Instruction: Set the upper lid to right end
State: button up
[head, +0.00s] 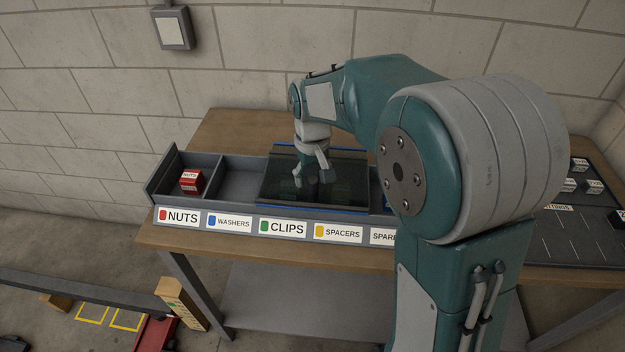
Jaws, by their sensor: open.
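The upper lid (279,177) is a dark, see-through sliding panel over the middle of a grey compartment tray (159,208) on the workbench. It covers about the CLIPS and SPACERS compartments. Blue strips show along its far and near edges, perhaps rails or another lid's edge. My gripper (326,177) is open, pointing down over the middle of the lid. I cannot tell whether its fingers touch the lid or a handle on it. My arm hides the tray's right end, so I cannot see where any lower lid lies.
The NUTS compartment at the left is uncovered and holds a red box (190,181). The WASHERS compartment (238,185) beside it looks empty. A dark board (575,235) with small boxes lies at the bench's right. A wall stands behind the bench.

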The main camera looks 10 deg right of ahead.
jog(key=shift+f, duration=0.8)
grip_shut()
jog(key=s+d, duration=0.1)
jog(key=d, duration=0.3)
jog(key=s+d, duration=0.1)
jog(key=d, duration=0.3)
jog(key=s+d, duration=0.1)
jog(key=d, duration=0.3)
jog(key=shift+s+d, duration=0.2)
jog(key=shift+s, duration=0.15)
jog(key=shift+c, duration=1.2)
grip_release()
jog(key=shift+d, duration=0.1)
jog(key=shift+o, duration=1.2)
jog(key=shift+d, duration=0.2)
